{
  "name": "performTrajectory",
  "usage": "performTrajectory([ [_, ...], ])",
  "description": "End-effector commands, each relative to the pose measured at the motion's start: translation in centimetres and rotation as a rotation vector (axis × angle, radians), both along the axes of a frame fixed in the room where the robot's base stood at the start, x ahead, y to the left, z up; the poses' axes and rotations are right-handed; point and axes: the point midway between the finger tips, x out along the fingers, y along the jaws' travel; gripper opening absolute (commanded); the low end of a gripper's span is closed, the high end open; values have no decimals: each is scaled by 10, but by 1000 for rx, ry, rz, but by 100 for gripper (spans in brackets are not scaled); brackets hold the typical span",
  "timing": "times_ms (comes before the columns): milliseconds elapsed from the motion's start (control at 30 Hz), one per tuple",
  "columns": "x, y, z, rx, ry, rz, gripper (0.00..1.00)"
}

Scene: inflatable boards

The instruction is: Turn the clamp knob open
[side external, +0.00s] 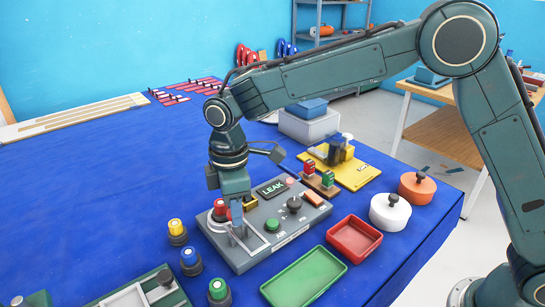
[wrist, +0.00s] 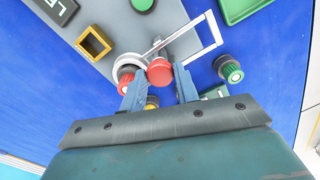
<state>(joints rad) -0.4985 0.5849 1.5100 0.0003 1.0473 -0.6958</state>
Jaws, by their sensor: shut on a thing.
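A round red knob (wrist: 159,72), which I take to be the clamp knob, sits on the metal clamp frame (wrist: 205,45) at the edge of a grey panel box (side external: 285,240). My gripper (wrist: 160,82) points down with its two blue fingers on either side of this knob, shut on it. In the side view, my gripper (side external: 236,212) is low at the left end of the box and hides the knob. A second red cap (wrist: 125,78) on a pale ring is close beside the left finger in the wrist view. It also shows in the side view (side external: 220,207).
Yellow (side external: 175,227), blue (side external: 190,256) and green (side external: 218,288) capped fittings stand left of the box. A green tray (side external: 304,276) and a red tray (side external: 354,237) lie right of it. The blue table (side external: 80,200) is clear at far left.

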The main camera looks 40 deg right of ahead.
Motion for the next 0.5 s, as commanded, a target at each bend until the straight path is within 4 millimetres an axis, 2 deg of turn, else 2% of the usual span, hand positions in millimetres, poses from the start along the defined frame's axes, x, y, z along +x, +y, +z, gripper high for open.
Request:
performTrajectory([
  [233,0,0,1,2,-3,1,8],
  [267,0,0,1,2,-3,1,34],
  [333,0,0,1,2,-3,1,48],
  [367,0,0,1,1,-3,1,52],
  [500,0,0,1,1,-2,0,52],
])
